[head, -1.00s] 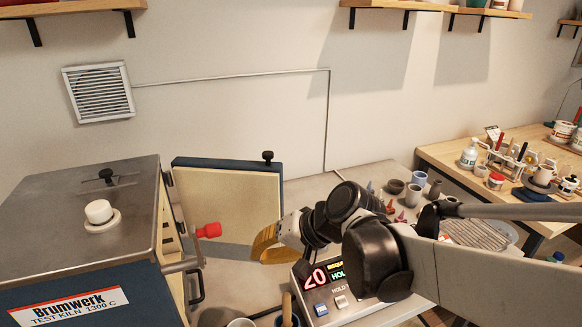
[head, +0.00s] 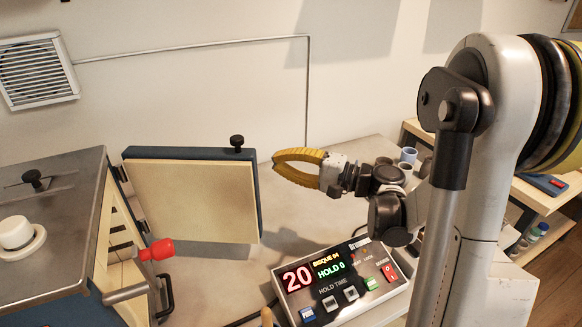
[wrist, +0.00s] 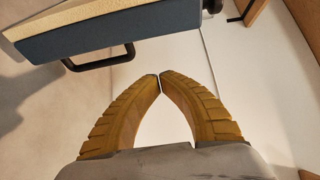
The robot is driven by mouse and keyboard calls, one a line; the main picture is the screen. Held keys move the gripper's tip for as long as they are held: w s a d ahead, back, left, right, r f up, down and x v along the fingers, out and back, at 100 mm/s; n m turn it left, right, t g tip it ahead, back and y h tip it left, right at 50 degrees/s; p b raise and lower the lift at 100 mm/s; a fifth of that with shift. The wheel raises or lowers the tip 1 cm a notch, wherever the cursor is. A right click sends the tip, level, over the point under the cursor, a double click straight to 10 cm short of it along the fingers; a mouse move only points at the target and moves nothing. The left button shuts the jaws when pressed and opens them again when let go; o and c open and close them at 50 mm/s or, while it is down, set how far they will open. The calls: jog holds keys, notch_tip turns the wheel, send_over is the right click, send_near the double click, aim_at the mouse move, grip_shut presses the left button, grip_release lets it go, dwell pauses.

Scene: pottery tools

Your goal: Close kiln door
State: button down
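The kiln (head: 50,215) stands at the left with its front opening uncovered. Its door (head: 192,200) stands wide open, a slab with a cream inner face and a blue edge, and a black knob (head: 237,141) on top. My gripper (head: 275,161) is just right of the door's free edge, beside its upper part, and looks apart from it. In the wrist view the yellow fingertips (wrist: 159,76) meet with nothing between them. Ahead of them at the upper left are the door's blue side (wrist: 110,35) and a black bar handle (wrist: 100,61).
A control box (head: 342,285) with a lit display sits on the table in front of the door and below my arm. A red-tipped lever (head: 155,250) sticks out from the kiln's front.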

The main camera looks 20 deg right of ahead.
jog(key=a+b, duration=0.2)
jog(key=a, duration=0.3)
jog(key=shift+s, duration=0.1)
dwell(0.4)
